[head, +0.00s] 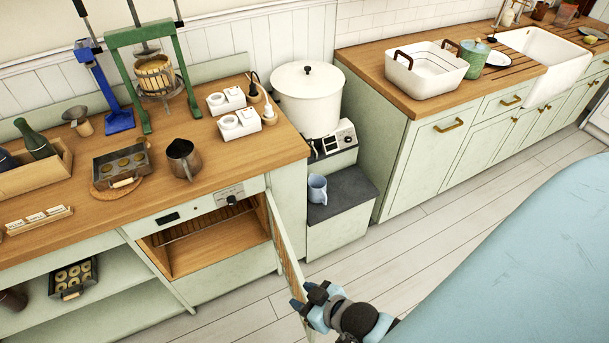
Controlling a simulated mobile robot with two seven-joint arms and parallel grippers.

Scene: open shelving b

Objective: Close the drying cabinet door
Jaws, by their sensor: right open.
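The drying cabinet (210,250) is built in under the wooden counter, with a wooden interior and a wire rack inside. A small panel with a dial (232,198) sits above its opening. Its door (283,238) stands wide open, hinged on the right side and swung out into the room. My right gripper (312,296) is at the lower outer end of the door, open, with its fingers close to the door's edge. I cannot tell whether they touch it. My left gripper is not in view.
A grey step (340,197) with a blue mug (317,188) stands right of the cabinet. A pale blue surface (520,260) fills the lower right. The floor between is clear.

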